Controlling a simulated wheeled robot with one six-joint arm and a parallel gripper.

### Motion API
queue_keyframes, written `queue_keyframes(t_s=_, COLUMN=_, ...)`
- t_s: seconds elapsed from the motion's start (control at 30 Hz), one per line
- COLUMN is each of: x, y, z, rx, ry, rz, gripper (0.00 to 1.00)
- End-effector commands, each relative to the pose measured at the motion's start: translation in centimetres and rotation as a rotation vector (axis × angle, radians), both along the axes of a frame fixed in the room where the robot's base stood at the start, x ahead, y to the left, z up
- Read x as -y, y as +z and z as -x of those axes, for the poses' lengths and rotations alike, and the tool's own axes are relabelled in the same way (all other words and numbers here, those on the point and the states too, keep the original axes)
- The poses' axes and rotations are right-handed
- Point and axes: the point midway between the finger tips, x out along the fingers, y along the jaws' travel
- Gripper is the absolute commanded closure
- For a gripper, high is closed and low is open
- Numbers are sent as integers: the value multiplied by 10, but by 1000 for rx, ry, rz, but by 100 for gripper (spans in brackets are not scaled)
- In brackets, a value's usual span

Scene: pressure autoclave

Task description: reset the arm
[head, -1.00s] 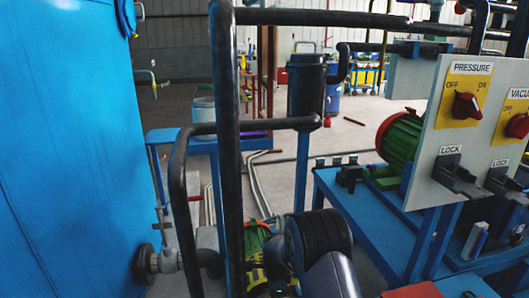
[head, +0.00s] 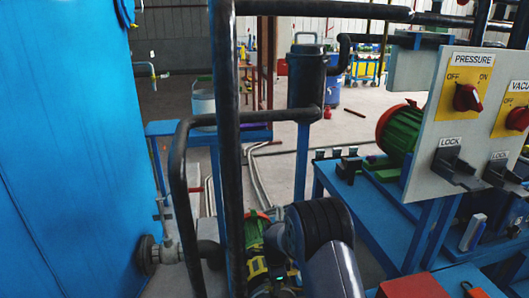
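My arm shows at the bottom centre of the head view, with a dark ribbed joint (head: 325,222) and a grey link (head: 335,270). A dark part of it with a small green light hangs low beside the joint. My gripper's fingers cannot be made out, so its opening and anything in it are hidden. The arm is left of the blue bench (head: 370,215) and apart from the control panel (head: 425,120). The panel carries a red PRESSURE knob (head: 467,97) on a yellow plate and a second red knob (head: 517,118) at the right edge.
A large blue vessel (head: 65,150) fills the left. Dark pipes (head: 227,130) rise close in front of my arm. A black cylinder (head: 306,75) stands behind them. A green motor (head: 402,130) sits behind the panel. Open floor (head: 345,100) lies further back.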

Motion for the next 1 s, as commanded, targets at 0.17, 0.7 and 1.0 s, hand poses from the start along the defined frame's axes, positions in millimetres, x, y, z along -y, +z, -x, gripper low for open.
queue_keyframes(t_s=0.17, x=0, y=-15, z=-1, rx=2, ry=77, rz=0, gripper=60)
queue_keyframes(t_s=0.7, x=0, y=-15, z=0, rx=1, ry=508, rz=-1, gripper=60)
queue_keyframes(t_s=1.0, x=0, y=-15, z=0, rx=1, ry=746, rz=-1, gripper=60)
